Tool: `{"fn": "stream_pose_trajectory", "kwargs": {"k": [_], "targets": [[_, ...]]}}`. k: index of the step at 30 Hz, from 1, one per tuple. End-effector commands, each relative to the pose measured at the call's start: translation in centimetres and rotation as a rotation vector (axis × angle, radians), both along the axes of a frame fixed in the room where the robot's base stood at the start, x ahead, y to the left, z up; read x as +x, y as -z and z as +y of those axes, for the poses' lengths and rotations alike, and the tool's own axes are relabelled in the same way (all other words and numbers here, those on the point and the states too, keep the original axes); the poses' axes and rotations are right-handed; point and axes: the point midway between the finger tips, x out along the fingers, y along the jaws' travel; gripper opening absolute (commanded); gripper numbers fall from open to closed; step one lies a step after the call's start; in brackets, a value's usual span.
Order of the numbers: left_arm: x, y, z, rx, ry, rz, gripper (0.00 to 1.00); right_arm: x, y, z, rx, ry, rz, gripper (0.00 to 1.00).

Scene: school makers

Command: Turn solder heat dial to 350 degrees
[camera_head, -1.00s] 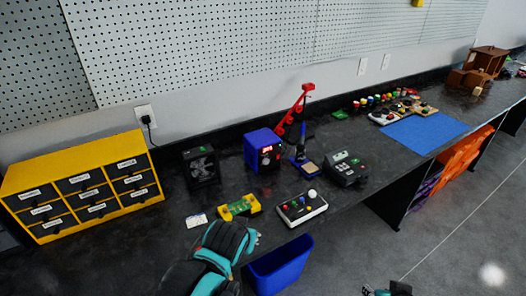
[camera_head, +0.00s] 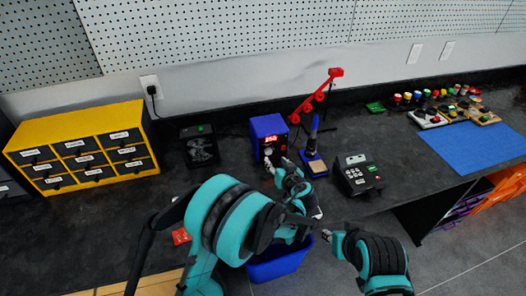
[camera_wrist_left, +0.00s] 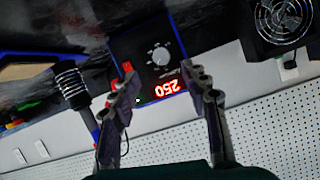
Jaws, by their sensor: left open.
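The solder station is a blue-edged box (camera_head: 267,127) with a black front, standing on the dark bench in the head view. Its front (camera_wrist_left: 137,47) faces the left wrist camera upside down. The heat dial (camera_wrist_left: 160,56), a round knob with a pale marking, sits beside a red lit display (camera_wrist_left: 160,89) that appears to read 250. My left gripper (camera_wrist_left: 158,76) is open and empty, its fingers either side of the dial in that view; contact cannot be told. In the head view my left gripper (camera_head: 279,164) is close in front of the station. My right gripper (camera_head: 329,236) is low beyond the bench edge.
A soldering iron in its stand (camera_head: 314,160) is right of the station, with a black keypad device (camera_head: 357,174) further right. A black fan (camera_head: 199,147) and yellow drawers (camera_head: 82,160) stand left. A red arm (camera_head: 317,96) rises behind. A blue bin (camera_head: 277,266) is below.

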Motion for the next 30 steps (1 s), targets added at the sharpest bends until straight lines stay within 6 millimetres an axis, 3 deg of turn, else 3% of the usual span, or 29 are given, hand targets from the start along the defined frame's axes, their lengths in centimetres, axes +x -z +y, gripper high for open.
{"fn": "stream_pose_trajectory", "kwargs": {"k": [15,26,30], "targets": [[6.2,2.8,2.0,0.000,-0.001,-0.001,0.46,0.0,2.3,0.0,0.000,0.000,0.000,0.34],[6.8,2.9,2.2,0.000,0.000,-0.001,0.46,0.0,2.4,0.0,0.000,0.000,0.000,0.34],[6.8,2.9,2.2,0.000,0.000,-0.001,0.12,0.0,2.4,0.0,0.000,0.000,0.000,0.34]]}}
